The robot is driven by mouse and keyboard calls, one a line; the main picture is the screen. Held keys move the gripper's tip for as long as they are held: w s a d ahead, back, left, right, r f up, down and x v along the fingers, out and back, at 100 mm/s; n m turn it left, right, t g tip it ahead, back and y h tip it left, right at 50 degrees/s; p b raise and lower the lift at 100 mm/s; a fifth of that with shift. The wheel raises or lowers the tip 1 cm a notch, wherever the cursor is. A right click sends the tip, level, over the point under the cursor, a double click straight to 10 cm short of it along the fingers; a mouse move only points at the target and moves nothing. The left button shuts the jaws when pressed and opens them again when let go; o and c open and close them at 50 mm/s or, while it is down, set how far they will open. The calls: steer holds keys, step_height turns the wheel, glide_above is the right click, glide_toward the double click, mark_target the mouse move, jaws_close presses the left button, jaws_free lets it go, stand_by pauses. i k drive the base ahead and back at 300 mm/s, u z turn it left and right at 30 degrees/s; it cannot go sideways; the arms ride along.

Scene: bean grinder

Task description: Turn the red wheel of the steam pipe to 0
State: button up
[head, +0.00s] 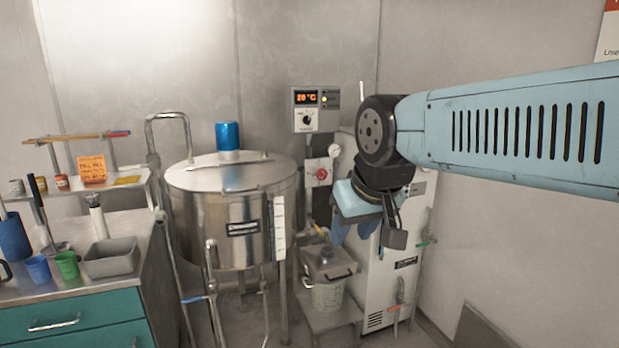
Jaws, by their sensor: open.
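The red wheel (321,174) is small and sits on a pale plate on the wall side, below the temperature box and right of the steel tank. A round white gauge is just above its right side. Any numbers or pointer at the wheel are too small to read. My gripper (369,236) hangs downward at the end of my light blue arm, to the right of the wheel and lower in the picture. It is open, and it is apart from the wheel in the picture. Nothing can be seen held in it. The wheel is not covered by my arm.
A steel tank (235,215) with a blue cap stands left of the wheel. The control box (316,110) reads 20 °C. A lidded container (328,275) stands below, and a white cabinet (405,270) stands behind my gripper. A teal bench (85,318) is at left.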

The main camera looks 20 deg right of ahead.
mark_target(322, 175)
steer(key=u, duration=0.05)
steer(key=i, duration=0.9)
steer(key=z, duration=0.05)
